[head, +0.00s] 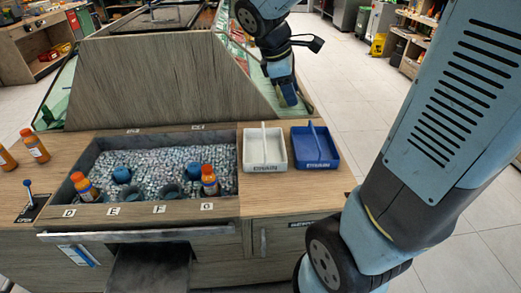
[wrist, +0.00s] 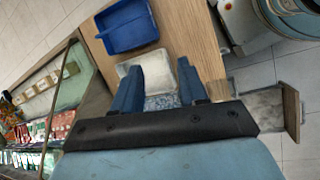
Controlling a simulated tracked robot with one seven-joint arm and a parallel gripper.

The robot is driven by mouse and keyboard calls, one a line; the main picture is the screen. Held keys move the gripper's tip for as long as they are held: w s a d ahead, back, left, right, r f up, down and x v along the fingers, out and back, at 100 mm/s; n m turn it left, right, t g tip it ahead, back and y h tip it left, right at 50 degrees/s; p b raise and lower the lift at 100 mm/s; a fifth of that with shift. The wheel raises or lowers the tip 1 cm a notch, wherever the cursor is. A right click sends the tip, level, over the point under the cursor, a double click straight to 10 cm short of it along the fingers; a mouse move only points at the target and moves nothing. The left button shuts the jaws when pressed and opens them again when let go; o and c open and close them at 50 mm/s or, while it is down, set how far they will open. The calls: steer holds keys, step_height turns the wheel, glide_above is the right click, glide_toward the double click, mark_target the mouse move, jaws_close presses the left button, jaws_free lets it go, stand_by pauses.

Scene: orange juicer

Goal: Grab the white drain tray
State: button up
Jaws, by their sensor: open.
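The white drain tray (head: 253,150) stands on the wooden counter right of the ice bin, with a raised divider down its middle and "DRAIN" on its front. My gripper (head: 290,98) is above and behind the trays in the head view, pointing down, apart from them. In the wrist view my gripper (wrist: 158,64) is open and empty. The white tray shows there between and beyond the fingers (wrist: 158,56). The fingers and the gripper body hide part of it.
A blue drain tray (head: 326,158) stands close right of the white one. The sunken ice bin (head: 150,150) holds orange bottles (head: 86,188) and blue-topped cups (head: 122,174). A slanted wooden panel (head: 150,80) rises behind it. A small lever (head: 30,200) stands far left.

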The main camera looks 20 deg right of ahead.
steer(key=w+a+f+n+h, duration=0.4)
steer(key=w+f+n, duration=0.7)
steer(key=w+n, duration=0.1)
steer(key=n+t+h, duration=0.1)
steer(key=n+h, duration=0.2)
steer(key=n, duration=0.8)
glide_toward(264, 136)
steer(key=x, duration=0.7)
steer(key=shift+s, duration=0.1)
steer(key=shift+f+x, duration=0.15)
steer(key=shift+x, duration=1.15)
steer(key=shift+f+x, duration=0.15)
steer(key=shift+x, duration=1.1)
steer(key=shift+a, duration=0.25)
jaws_close()
